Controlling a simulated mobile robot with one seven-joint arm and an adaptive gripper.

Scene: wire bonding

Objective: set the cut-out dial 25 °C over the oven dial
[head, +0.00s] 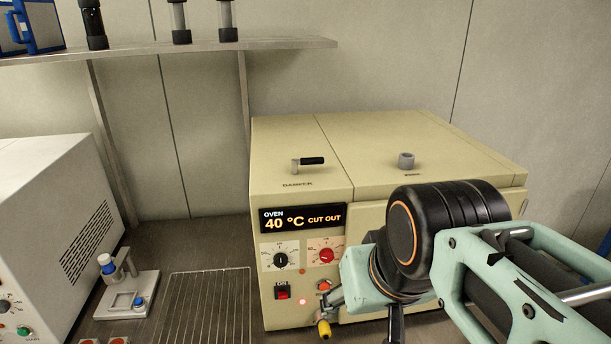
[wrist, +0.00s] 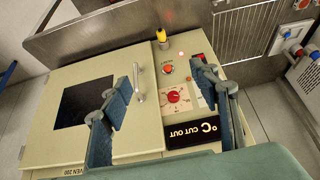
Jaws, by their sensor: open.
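The oven (head: 300,190) is cream, with a display (head: 303,218) reading "OVEN 40 °C CUT OUT". The black oven dial (head: 281,260) is on the left of its panel, and the red cut-out dial (head: 326,255) is to its right. Their scale markings are too small to read. In the wrist view the cut-out dial (wrist: 173,97) shows between my open, empty fingers, apart from them; the oven dial is hidden, apparently behind the right-hand finger. My gripper (wrist: 168,76) is in front of the panel. In the head view my wrist largely hides the gripper, low right of the dials.
Below the dials are a red rocker switch (head: 283,293), a lit red lamp (head: 303,301) and a red button (wrist: 168,68). A yellow-tipped part (wrist: 161,36) sticks out near the oven's lower edge. A door handle (wrist: 139,84) is beside the panel. A wire rack (head: 208,305) lies left of the oven.

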